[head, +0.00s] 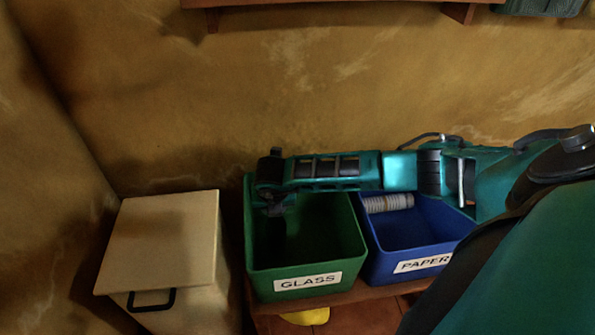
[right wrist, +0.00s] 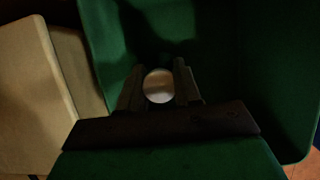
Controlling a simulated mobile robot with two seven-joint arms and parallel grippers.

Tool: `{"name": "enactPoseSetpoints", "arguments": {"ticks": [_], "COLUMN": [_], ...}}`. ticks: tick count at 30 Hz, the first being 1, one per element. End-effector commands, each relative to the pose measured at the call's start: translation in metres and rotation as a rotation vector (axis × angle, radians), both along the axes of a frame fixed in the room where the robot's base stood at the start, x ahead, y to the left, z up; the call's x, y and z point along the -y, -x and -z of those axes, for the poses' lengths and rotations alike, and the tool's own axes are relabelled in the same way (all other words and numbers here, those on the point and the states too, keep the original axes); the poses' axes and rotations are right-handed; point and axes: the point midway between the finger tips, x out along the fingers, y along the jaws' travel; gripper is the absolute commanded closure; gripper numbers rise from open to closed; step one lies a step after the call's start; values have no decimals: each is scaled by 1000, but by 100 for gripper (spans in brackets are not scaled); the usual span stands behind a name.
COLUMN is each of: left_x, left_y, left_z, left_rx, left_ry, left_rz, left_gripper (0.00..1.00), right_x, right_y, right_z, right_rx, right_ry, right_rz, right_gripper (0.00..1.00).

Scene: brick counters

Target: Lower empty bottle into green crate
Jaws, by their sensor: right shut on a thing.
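The green crate (head: 334,246) with a GLASS label stands in the middle of the head view. My right arm reaches in from the right over the blue crate, and my right gripper (head: 272,205) points down over the left part of the green crate. In the right wrist view my right gripper (right wrist: 160,88) is shut on the bottle (right wrist: 158,86), seen end-on as a pale round shape between the fingers. The green crate's interior (right wrist: 225,50) lies dark below it. In the head view the bottle cannot be made out in the crate's shadow. My left gripper is not in view.
A blue crate (head: 412,234) labelled PAPER stands right of the green one, with a ribbed grey cylinder (head: 388,203) at its back. A cream lidded bin (head: 165,240) stands at the left. A wooden shelf (head: 330,2) is on the wall above.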

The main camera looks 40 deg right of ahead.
Motion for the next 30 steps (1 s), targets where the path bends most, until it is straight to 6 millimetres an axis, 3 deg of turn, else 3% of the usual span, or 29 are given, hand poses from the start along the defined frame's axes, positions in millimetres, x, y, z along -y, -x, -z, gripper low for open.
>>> {"name": "enactPoseSetpoints", "arguments": {"ticks": [1, 30], "left_x": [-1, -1], "left_y": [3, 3], "left_z": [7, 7], "left_rx": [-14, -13], "left_ry": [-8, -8], "left_rz": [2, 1], "left_gripper": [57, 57], "right_x": [0, 0], "right_y": [-1, 0], "right_z": [1, 16], "right_rx": [1, 1], "right_ry": [0, 0], "right_rz": [0, 1], "right_gripper": [100, 100]}}
